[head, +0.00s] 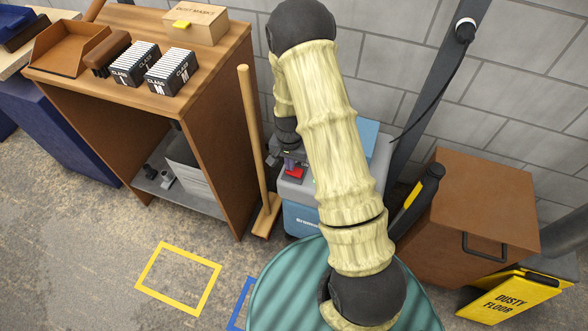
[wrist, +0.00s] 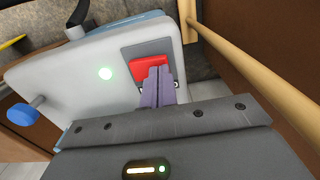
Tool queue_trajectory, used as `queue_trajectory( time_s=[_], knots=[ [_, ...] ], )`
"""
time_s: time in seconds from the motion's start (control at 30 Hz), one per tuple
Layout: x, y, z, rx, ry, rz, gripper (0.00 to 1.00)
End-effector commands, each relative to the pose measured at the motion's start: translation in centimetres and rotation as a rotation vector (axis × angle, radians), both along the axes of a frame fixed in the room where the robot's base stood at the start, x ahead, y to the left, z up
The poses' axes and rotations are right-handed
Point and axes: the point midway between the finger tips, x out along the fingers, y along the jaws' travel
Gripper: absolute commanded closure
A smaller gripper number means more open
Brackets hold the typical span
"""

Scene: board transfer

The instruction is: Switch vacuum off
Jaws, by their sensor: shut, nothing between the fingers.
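The vacuum (head: 302,219) is a grey and blue box on the floor, partly hidden behind my arm in the head view. Its light grey top panel (wrist: 70,85) fills much of the wrist view. A red rocker switch (wrist: 148,62) sits in a dark grey plate there; it also shows in the head view (head: 295,173).
A wooden pole (head: 251,130) stands just left of the vacuum, beside a brown workbench (head: 208,110). A brown box (head: 480,205) and a yellow dusty-floor sign (head: 510,297) are on the right. A blue knob (wrist: 22,114) sticks out of the vacuum.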

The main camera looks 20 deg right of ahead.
Motion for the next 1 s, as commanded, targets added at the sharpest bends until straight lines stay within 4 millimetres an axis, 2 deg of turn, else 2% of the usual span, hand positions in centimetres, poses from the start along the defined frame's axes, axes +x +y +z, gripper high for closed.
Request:
queue_trajectory(
  time_s=[0.5, 1.0],
  knots=[
    [0.0, 0.0, -0.4, 0.000, 0.001, -0.001, 1.00],
    [0.0, 0.0, 2.8, 0.000, 0.000, 0.000, 1.00]
  ],
)
